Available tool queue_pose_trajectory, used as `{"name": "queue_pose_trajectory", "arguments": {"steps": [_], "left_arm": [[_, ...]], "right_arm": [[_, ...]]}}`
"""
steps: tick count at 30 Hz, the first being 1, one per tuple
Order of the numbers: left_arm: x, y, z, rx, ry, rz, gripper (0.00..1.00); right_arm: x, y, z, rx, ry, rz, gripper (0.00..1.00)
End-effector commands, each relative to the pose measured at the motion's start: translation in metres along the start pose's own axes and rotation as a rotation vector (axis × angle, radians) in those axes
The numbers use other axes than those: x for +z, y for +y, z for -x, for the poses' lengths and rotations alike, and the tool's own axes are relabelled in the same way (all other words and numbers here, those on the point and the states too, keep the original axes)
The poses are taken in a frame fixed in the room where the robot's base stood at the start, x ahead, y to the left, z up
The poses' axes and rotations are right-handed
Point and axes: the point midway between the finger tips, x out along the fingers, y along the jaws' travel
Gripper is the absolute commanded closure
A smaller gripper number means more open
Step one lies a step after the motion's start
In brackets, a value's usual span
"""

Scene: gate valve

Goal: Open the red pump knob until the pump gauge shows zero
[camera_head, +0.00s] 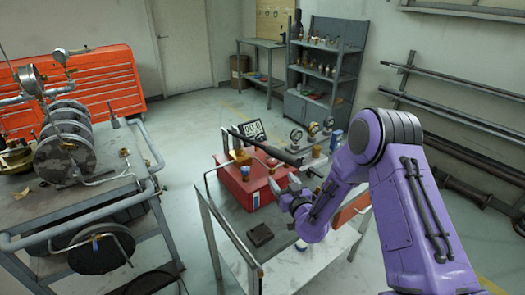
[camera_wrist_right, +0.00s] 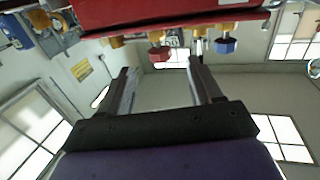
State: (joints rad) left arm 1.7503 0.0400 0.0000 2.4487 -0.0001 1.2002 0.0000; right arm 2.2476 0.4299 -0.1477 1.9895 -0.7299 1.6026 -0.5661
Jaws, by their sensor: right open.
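The red pump (camera_head: 238,190) stands on a grey metal cart, with a small digital gauge (camera_head: 252,130) on top; its digits are too small to read surely. In the right wrist view, which looks upside down, the pump body (camera_wrist_right: 200,12) runs along the top. A red knob (camera_wrist_right: 159,52) on a brass stem projects from it, with a blue knob (camera_wrist_right: 226,45) to its right. My right gripper (camera_wrist_right: 161,72) is open and empty. The red knob appears between its fingertips, apparently just beyond them; contact cannot be told. In the head view the gripper (camera_head: 280,186) is beside the pump's right side.
A dark block (camera_head: 260,235) lies on the cart top (camera_head: 235,250) in front of the pump. Several dial gauges (camera_head: 313,129) stand behind it. A workbench (camera_head: 60,205) with pipework is at left, a red tool chest (camera_head: 105,85) behind it. Open floor lies between bench and cart.

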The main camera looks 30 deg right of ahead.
Motion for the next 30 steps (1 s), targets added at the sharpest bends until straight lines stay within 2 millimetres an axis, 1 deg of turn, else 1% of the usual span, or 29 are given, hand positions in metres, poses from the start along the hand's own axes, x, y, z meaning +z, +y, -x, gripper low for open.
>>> {"name": "queue_pose_trajectory", "arguments": {"steps": [2, 5, 8, 12, 15, 18, 22, 28, 29, 30], "left_arm": [[-0.001, -0.001, 0.003, -0.001, -0.001, 0.0, 0.36], [-0.002, -0.001, 0.007, -0.001, -0.002, 0.0, 0.36], [-0.004, -0.002, 0.013, -0.001, -0.002, -0.001, 0.36], [-0.007, -0.003, 0.02, -0.002, -0.003, -0.001, 0.36], [-0.008, -0.003, 0.022, -0.001, -0.002, -0.001, 0.36], [-0.009, -0.002, 0.023, -0.001, -0.001, 0.0, 0.36], [-0.009, -0.002, 0.024, -0.001, -0.001, 0.0, 0.36], [-0.009, -0.003, 0.023, -0.001, -0.002, -0.001, 0.36], [-0.009, -0.003, 0.023, -0.001, -0.002, -0.001, 0.36], [-0.009, -0.003, 0.023, -0.001, -0.002, -0.001, 0.36]], "right_arm": [[-0.005, 0.001, -0.002, 0.001, 0.009, 0.003, 0.36], [-0.009, 0.002, -0.012, 0.0, 0.016, 0.002, 0.36], [-0.01, 0.002, -0.033, 0.0, 0.015, 0.002, 0.36], [-0.007, 0.001, -0.07, 0.001, 0.01, 0.003, 0.36], [-0.004, 0.001, -0.089, 0.001, 0.006, 0.003, 0.36], [-0.004, 0.001, -0.101, 0.0, 0.006, 0.003, 0.36], [-0.003, 0.001, -0.106, 0.0, 0.005, 0.002, 0.36], [-0.003, 0.001, -0.106, 0.0, 0.005, 0.001, 0.36], [-0.003, 0.0, -0.106, 0.0, 0.005, 0.001, 0.45], [-0.003, 0.0, -0.106, 0.0, 0.005, 0.001, 0.58]]}}
